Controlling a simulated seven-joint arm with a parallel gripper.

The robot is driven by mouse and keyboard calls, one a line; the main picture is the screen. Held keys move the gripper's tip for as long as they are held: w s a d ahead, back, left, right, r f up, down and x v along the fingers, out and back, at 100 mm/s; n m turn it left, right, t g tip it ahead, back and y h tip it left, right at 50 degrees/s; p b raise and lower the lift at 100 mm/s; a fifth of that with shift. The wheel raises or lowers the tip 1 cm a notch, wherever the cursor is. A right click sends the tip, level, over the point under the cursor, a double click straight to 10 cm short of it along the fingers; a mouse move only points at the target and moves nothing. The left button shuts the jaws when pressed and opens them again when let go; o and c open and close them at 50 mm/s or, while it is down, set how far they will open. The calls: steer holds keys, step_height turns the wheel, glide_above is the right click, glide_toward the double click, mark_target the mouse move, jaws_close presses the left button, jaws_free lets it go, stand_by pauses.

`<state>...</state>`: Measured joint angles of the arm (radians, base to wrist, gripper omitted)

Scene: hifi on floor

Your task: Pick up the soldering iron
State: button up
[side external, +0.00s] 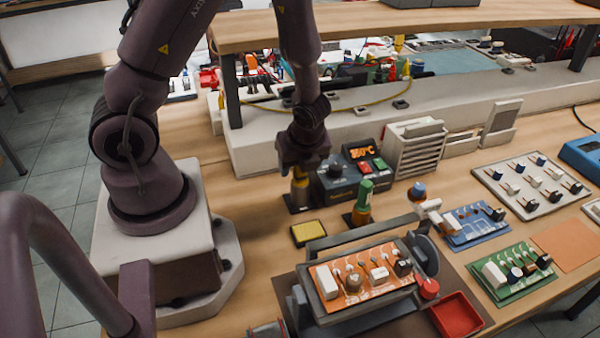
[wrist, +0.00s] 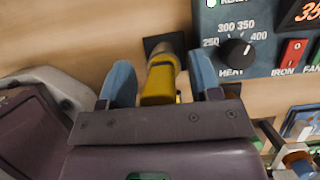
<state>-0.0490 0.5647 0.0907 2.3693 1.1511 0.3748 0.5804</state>
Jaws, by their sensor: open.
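A yellow tool (wrist: 160,82), which looks like the soldering iron, stands on a small dark base. In the wrist view it is between the two blue fingers of my gripper (wrist: 160,76), with a visible gap on either side. In the side view the tool (side external: 300,190) shows just below my gripper (side external: 301,168), left of the soldering station (side external: 347,178). My gripper is open and points down around the tool. The upper part of the tool is hidden by my gripper in the side view.
A green-topped tool (side external: 364,196) stands close to the right. A yellow sponge tray (side external: 308,233) lies in front. A holder with an orange circuit board (side external: 362,280) and a red tray (side external: 456,314) are nearer the camera. A shelf (side external: 400,22) hangs over the back.

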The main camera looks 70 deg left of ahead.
steer(key=c, duration=0.9)
steer(key=shift+r, duration=0.1)
step_height(320, 180, up, 18)
steer(key=shift+f, duration=0.1)
steer(key=shift+d, duration=0.1)
stand_by(0.4)
